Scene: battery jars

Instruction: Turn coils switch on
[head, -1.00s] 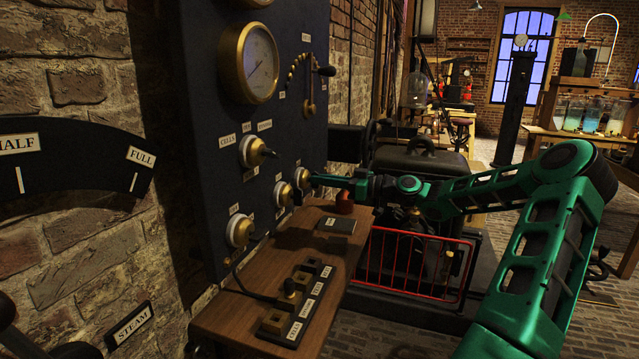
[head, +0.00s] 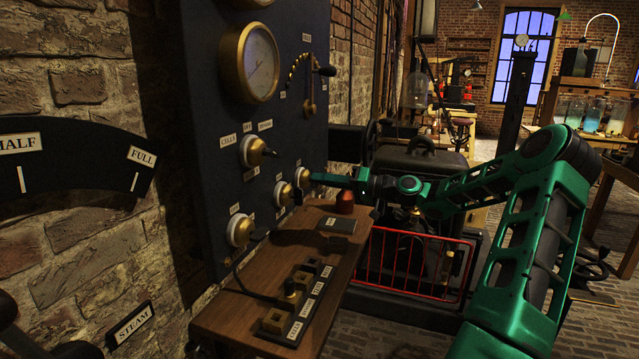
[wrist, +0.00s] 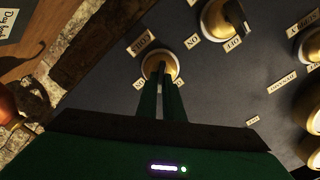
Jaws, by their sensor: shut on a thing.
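The coils switch (head: 302,178) is a white-and-brass round knob low on the dark upright panel (head: 213,110), at the panel's right edge in the head view. In the wrist view the coils switch (wrist: 149,69) has a tag reading like "COILS" and small position tags beside it. My gripper (head: 312,177) reaches it from the right. In the wrist view my gripper's (wrist: 162,72) green fingers are close together over the knob's middle, shut on its handle. The fingers hide most of the handle, so its exact position is unclear.
Other knobs sit close by: a middle one (head: 283,193), a lower one (head: 239,231) and the cells selector (head: 251,151). A wooden shelf (head: 215,318) with a plug block (head: 273,321) juts out below. A red object (head: 345,201) stands on it near my wrist.

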